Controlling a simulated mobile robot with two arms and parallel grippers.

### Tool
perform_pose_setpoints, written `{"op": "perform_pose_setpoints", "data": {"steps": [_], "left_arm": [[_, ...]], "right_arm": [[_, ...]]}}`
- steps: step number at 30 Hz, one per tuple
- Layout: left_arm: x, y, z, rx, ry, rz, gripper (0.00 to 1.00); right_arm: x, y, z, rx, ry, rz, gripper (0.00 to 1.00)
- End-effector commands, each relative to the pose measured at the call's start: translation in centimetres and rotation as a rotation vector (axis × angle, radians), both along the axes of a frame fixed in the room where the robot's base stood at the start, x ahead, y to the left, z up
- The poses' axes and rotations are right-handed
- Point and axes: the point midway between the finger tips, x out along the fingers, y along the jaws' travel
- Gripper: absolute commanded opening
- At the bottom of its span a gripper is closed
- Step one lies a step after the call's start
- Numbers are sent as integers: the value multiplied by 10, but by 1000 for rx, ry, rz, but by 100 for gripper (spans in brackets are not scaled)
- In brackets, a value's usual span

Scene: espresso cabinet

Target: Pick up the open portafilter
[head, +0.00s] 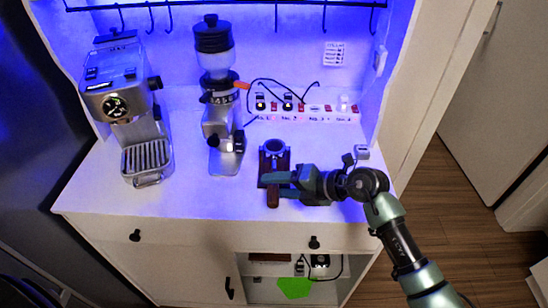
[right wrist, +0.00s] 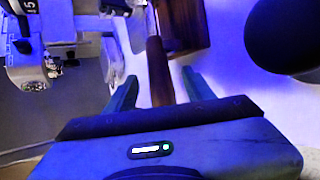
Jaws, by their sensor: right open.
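The portafilter rests in a dark wooden stand (head: 262,170) on the cabinet top, its metal basket (head: 274,147) up and its brown handle (head: 273,198) pointing to the front. My right gripper (head: 278,184) reaches in from the right at the handle. In the right wrist view, the handle (right wrist: 158,68) lies between the two spread fingers of the gripper (right wrist: 160,90), with gaps on both sides. The fingers are open. In the head view they hide part of the handle. My left gripper is not in view.
A grinder (head: 218,110) stands left of the stand, and an espresso machine (head: 128,110) stands further left. A power strip (head: 310,112) with plugs and cables lies behind. The white counter (head: 195,195) is clear in front. A dark round shape (right wrist: 296,36) fills the wrist view's upper right.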

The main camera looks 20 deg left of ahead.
Motion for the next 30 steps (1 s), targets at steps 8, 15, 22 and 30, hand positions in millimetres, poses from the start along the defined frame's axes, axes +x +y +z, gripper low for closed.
{"op": "perform_pose_setpoints", "data": {"steps": [8,15,22,30], "left_arm": [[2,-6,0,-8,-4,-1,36],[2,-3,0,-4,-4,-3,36],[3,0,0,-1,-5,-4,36],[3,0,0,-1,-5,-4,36]], "right_arm": [[0,-1,0,-1,-1,0,20],[0,-1,0,-1,-1,0,0],[0,-1,0,-1,-1,0,0],[0,-1,0,-1,-1,0,0]]}}
